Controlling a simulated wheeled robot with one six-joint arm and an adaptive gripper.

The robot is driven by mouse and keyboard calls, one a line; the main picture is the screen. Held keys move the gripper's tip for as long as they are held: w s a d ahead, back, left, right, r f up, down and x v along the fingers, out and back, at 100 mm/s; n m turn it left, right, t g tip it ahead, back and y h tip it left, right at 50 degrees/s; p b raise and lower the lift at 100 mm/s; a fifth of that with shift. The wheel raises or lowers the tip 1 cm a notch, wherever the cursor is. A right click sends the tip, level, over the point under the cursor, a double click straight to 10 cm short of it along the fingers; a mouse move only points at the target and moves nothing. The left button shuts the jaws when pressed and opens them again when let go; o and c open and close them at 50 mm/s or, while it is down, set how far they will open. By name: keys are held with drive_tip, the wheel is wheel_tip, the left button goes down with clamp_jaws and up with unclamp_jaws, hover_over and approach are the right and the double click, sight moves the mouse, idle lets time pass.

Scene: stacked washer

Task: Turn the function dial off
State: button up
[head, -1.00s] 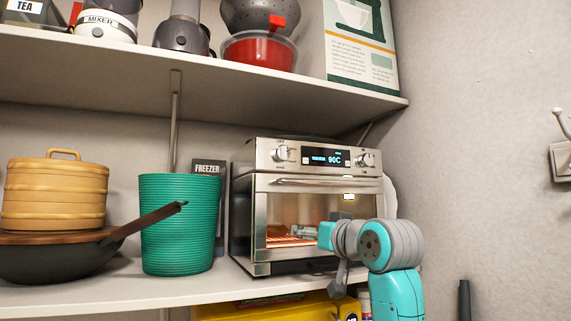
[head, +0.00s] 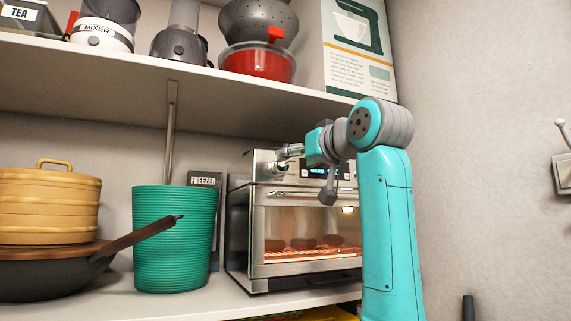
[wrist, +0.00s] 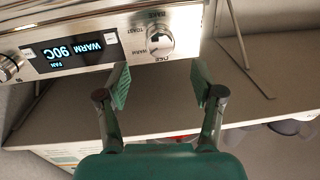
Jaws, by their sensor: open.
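The function dial (wrist: 158,42) is a round silver knob on the steel front of the toaster oven (head: 236,228). In the wrist view it appears upside down, with mode labels around it. My gripper (wrist: 160,82) is open, its two green-padded fingers apart and empty. The dial lies just beyond the fingertips, between them in the picture; I see no contact. In the head view my gripper (head: 287,154) is at the oven's upper left and largely hides the dial. The lit display (wrist: 72,52) reads WARM 90C and FAN. The dial's exact pointer setting is hard to read.
A second knob (wrist: 8,68) is beyond the display. The oven door with its bar handle (head: 310,194) is below, shut, with food and glowing heat inside. A shelf (head: 130,72) hangs above. A green bin (head: 174,240) stands left of the oven.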

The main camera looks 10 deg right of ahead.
sight(284, 164)
drive_tip(key=x, duration=0.6)
drive_tip(key=c, duration=1.2)
